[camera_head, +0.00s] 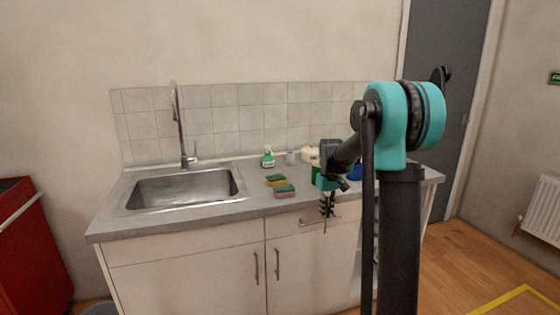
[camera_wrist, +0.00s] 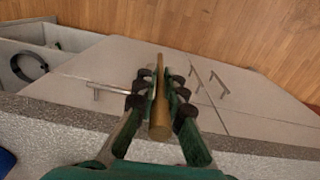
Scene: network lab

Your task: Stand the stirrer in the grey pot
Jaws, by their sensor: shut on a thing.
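The stirrer, a thin brown wooden stick (camera_wrist: 160,112), is held between the fingers of my gripper (camera_wrist: 158,82) in the wrist view. In the head view my gripper (camera_head: 327,206) points down in front of the counter's front edge, and the stirrer's lower end (camera_head: 325,227) shows below the fingers. The stirrer hangs in the air, roughly upright. A small pale grey container (camera_head: 291,157) stands at the back of the counter; I cannot tell whether it is the grey pot. My arm hides part of the counter's right side.
Two sponges (camera_head: 284,191) and a green spray bottle (camera_head: 267,157) are on the counter (camera_head: 225,217), right of the sink (camera_head: 185,188). A cream object (camera_head: 310,154) and a blue object (camera_head: 354,173) are near my arm. An open compartment holds a black ring (camera_wrist: 30,68).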

